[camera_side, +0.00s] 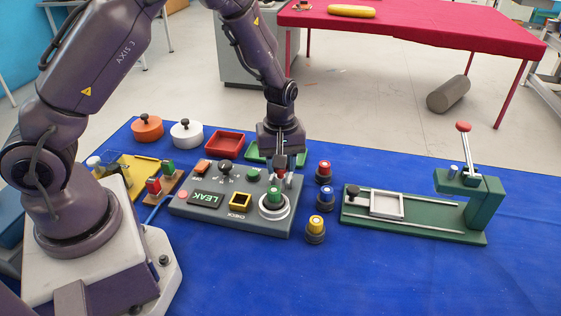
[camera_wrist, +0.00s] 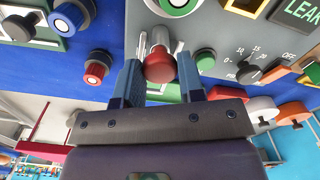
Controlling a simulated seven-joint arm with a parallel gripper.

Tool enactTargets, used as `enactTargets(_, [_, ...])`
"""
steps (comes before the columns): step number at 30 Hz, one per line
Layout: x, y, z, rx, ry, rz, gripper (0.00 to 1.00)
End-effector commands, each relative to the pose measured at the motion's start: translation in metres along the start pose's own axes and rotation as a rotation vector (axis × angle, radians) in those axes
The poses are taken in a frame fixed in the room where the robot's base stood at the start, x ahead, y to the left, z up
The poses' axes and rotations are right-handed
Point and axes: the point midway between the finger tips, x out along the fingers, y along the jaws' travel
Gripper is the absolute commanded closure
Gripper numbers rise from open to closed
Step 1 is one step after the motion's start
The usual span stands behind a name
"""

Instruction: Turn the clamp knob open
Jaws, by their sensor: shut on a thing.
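A red knob on a pale metal base (camera_wrist: 160,64) stands at the back right corner of the grey control panel (camera_side: 185,208). I see no label naming it as the clamp knob. My gripper (camera_side: 281,160) points down over that corner, and in the wrist view my gripper (camera_wrist: 160,58) has one finger on each side of the red knob, shut on it. In the side view the fingers partly hide the knob. A green knob in a pale ring (camera_side: 274,196) sits just in front of it on the panel.
Loose red (camera_side: 323,170), blue (camera_side: 325,194) and yellow (camera_side: 316,224) caps stand right of the panel. A green lever fixture (camera_side: 484,205) is farther right. A red tray (camera_side: 225,144) and orange (camera_side: 147,128) and white (camera_side: 187,133) lidded pots stand behind. The blue mat's front is clear.

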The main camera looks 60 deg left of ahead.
Motion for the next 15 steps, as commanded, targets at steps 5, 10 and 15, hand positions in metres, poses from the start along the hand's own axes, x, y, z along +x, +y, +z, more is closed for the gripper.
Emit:
enactTargets(5, [-0.0005,-0.0002,0.0007,-0.003,-0.003,-0.001,0.88])
enactTargets(10, [-0.0005,-0.0001,0.0007,-0.002,-0.003,0.0,0.62])
enactTargets(15, [-0.0003,-0.0001,0.0004,-0.001,-0.002,0.0,0.39])
